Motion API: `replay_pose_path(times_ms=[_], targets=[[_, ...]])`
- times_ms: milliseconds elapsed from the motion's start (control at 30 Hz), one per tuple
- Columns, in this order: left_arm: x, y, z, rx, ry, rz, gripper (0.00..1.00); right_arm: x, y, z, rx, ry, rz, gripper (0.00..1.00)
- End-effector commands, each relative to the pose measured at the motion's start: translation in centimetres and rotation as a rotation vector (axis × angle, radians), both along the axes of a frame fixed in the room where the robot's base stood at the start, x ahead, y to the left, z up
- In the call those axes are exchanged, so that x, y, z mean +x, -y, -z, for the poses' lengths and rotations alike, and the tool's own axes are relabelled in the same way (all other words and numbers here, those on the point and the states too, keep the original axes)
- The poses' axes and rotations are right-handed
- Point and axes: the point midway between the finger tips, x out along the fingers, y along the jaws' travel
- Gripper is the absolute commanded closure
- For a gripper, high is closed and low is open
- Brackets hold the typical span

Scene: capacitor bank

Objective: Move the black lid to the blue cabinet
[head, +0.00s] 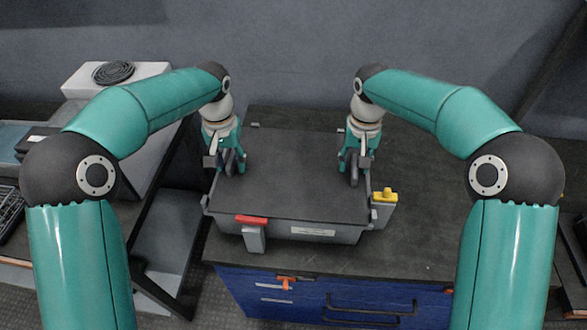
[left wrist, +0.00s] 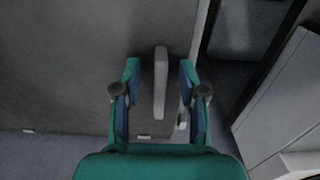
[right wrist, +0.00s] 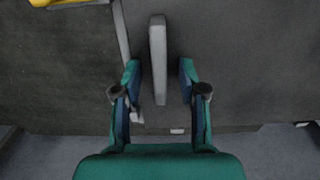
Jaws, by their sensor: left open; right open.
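The black lid (head: 290,185) lies flat on a grey box in the middle of the head view. A grey upright handle on the lid shows in the left wrist view (left wrist: 160,85), and another in the right wrist view (right wrist: 158,60). My left gripper (head: 233,163) is open at the lid's left side, with its fingers on either side of that handle. My right gripper (head: 353,165) is open at the lid's right side, its fingers likewise around the other handle. Neither is closed on it. The blue cabinet (head: 330,302), with a dark top, is under the box.
The grey box (head: 290,231) has a red-topped latch (head: 252,221) in front and a yellow-topped latch (head: 383,196) at right. The dark top is clear to the right. A light grey unit (head: 90,78) with a black coil (head: 113,72) stands at left.

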Motion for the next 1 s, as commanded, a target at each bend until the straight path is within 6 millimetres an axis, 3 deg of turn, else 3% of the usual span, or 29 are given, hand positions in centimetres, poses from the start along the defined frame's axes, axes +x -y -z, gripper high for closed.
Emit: replay_pose_path(times_ms=[133, 400, 1000], targets=[[-0.01, -0.02, 0.00, 0.000, 0.000, -0.001, 0.58, 0.01, -0.02, 0.00, 0.000, 0.000, 0.000, 0.58], [-0.01, -0.05, -0.02, 0.000, 0.000, -0.001, 1.00, 0.02, -0.05, -0.02, 0.000, 0.000, -0.001, 1.00], [0.00, -0.09, -0.36, 0.000, 0.001, -0.002, 1.00, 0.06, -0.09, -0.34, 0.000, 0.001, -0.001, 1.00]])
